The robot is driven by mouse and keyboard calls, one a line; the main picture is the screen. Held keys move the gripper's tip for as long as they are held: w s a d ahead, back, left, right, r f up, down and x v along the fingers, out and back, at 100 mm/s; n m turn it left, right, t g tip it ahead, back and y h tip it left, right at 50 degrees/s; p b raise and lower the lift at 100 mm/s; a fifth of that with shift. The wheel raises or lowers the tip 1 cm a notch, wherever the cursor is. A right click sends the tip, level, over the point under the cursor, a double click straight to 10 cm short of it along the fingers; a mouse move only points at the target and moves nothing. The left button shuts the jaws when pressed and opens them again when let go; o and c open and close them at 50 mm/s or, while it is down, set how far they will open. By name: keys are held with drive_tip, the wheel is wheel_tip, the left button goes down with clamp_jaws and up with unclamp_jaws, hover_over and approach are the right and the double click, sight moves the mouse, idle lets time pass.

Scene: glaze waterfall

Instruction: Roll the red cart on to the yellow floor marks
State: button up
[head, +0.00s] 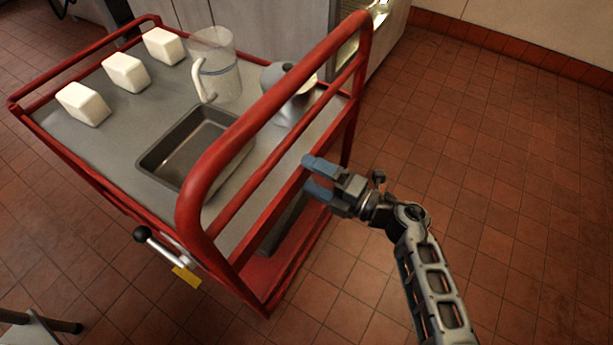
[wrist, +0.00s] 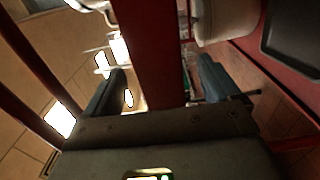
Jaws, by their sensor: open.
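The red cart (head: 196,190) stands in the left half of the head view, with a grey top and raised red rails. My gripper (head: 312,176) is at the cart's near right end rail. In the wrist view a red bar of the cart (wrist: 150,60) runs between the two open fingers (wrist: 158,85). I cannot tell whether either finger touches it. A black-knobbed lever (head: 155,246) sticks out from the cart's near left side, with a small yellow patch (head: 187,277) beside it. I see no yellow floor marks in either view.
On the cart are three white blocks (head: 126,73), a clear jug (head: 217,70), a dark rectangular pan (head: 190,150) and a grey rounded vessel (head: 290,88). Pale cabinets (head: 250,25) stand behind it. Open red tiled floor (head: 490,170) lies to the right.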

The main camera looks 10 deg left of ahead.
sight(307, 174)
drive_tip(key=shift+b+x, duration=0.35)
drive_tip(key=shift+x, duration=1.25)
drive_tip(key=shift+f, duration=0.1)
clamp_jaws()
